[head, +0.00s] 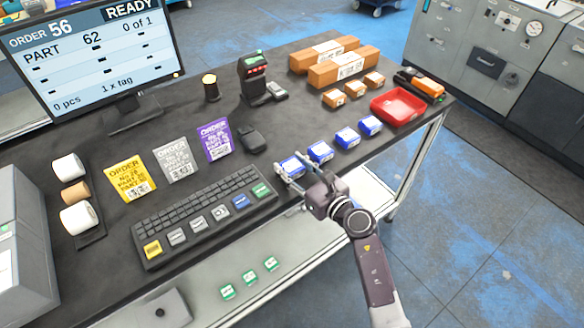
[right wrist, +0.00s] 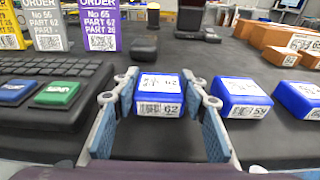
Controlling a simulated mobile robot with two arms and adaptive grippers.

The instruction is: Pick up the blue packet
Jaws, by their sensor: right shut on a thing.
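The blue packet (head: 292,167) is at the left end of a row of blue packets on the dark table. It has a white top label and a barcode reading 62 in the right wrist view (right wrist: 159,97). My right gripper (head: 289,164) reaches in from the front edge. Its fingers stand on either side of this packet in the right wrist view (right wrist: 162,92), shut on it. The packet looks level, at or very near the table top. My left gripper is not in view.
More blue packets (head: 320,152) stand close to the right. A black keyboard (head: 200,215) is to the left, with order cards (head: 130,178) behind it. A red tray (head: 397,106), orange boxes (head: 342,67) and a scanner on a stand (head: 253,75) are farther back.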

